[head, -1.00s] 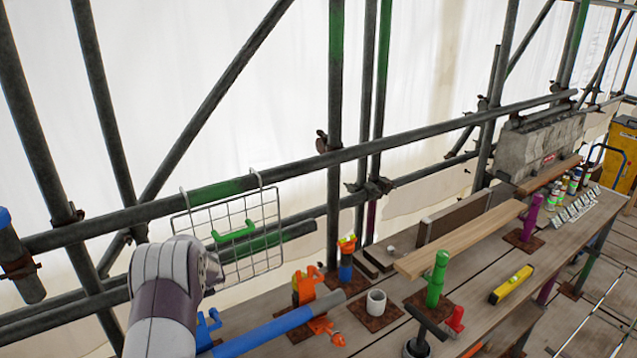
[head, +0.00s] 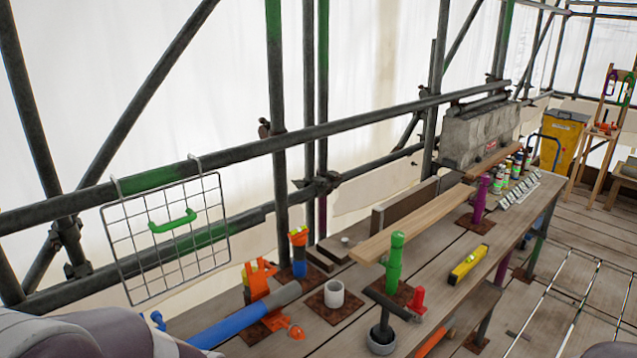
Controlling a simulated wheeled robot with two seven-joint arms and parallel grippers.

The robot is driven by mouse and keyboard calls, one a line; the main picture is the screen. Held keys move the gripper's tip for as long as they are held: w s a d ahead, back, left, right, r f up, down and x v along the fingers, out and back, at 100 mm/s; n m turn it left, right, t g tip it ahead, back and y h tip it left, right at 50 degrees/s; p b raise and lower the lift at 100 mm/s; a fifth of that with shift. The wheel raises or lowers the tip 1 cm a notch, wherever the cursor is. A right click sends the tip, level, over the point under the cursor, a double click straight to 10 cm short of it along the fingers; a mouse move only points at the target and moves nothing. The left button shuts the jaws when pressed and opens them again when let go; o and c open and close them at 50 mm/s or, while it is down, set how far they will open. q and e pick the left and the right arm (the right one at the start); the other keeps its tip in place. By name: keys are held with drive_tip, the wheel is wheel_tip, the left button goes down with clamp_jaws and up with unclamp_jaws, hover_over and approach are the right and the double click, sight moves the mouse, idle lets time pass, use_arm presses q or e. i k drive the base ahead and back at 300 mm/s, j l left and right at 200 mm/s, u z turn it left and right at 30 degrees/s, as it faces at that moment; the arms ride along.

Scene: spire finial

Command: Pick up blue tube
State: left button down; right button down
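The blue tube (head: 229,326) lies at a slant on the near left part of the wooden workbench, with a grey end section (head: 284,293) at its upper right. That end rests by an orange bracket (head: 257,281). Its lower left end runs behind my arm at the bottom of the head view. A small blue piece (head: 157,319) shows just left of the tube. A pale arm link of mine fills the bottom left corner. Neither gripper's fingers show in the view.
A wire rack (head: 168,235) with a green handle hangs on the scaffold rail. A white cup (head: 333,293), a green post (head: 394,264), a dark hammer-shaped tool (head: 383,334) and a yellow level (head: 468,265) stand or lie right of the tube. Open floor lies right of the bench.

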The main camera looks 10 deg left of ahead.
sight(210, 337)
drive_tip(key=u, duration=1.45)
